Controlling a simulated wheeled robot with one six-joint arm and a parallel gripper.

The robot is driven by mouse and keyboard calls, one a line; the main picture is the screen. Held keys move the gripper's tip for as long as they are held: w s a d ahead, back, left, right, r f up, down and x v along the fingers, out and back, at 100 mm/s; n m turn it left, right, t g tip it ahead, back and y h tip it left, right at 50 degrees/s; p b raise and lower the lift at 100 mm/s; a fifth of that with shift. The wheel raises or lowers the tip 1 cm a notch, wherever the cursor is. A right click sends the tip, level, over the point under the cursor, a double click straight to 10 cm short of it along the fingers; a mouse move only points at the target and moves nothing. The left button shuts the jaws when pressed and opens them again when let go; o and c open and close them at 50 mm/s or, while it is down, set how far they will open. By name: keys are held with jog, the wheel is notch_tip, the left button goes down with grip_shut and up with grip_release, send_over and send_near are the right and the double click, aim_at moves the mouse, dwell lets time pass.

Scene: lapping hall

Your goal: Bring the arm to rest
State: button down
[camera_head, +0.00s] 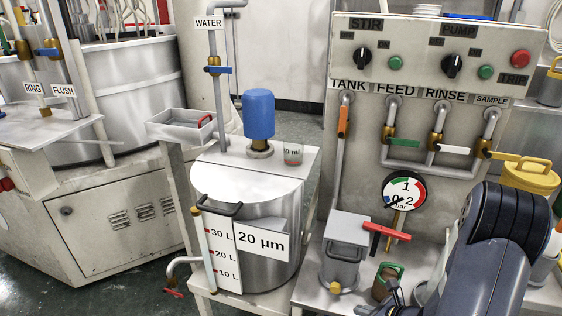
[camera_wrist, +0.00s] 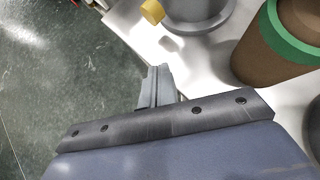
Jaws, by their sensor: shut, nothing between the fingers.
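My gripper (camera_wrist: 158,84) shows in the wrist view with its fingers shut together and nothing between them. It points past the edge of a pale bench top (camera_wrist: 122,18), with green floor behind it. In the head view my dark arm comes in at the lower right, and my gripper (camera_head: 376,308) is partly cut off at the bottom edge. A brown container with a green rim (camera_head: 380,285) stands close to it; it also shows at the right of the wrist view (camera_wrist: 262,58). The gripper appears apart from it.
A grey pot (camera_head: 342,268) with a yellow knob (camera_head: 335,288) stands on the bench nearby. Behind are a red-handled valve (camera_head: 388,232), a gauge (camera_head: 404,192) and a control panel (camera_head: 430,55). A steel tank (camera_head: 270,235) stands left of the bench. Green floor (camera_wrist: 50,70) lies beyond the bench edge.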

jog(key=shift+v, duration=1.3)
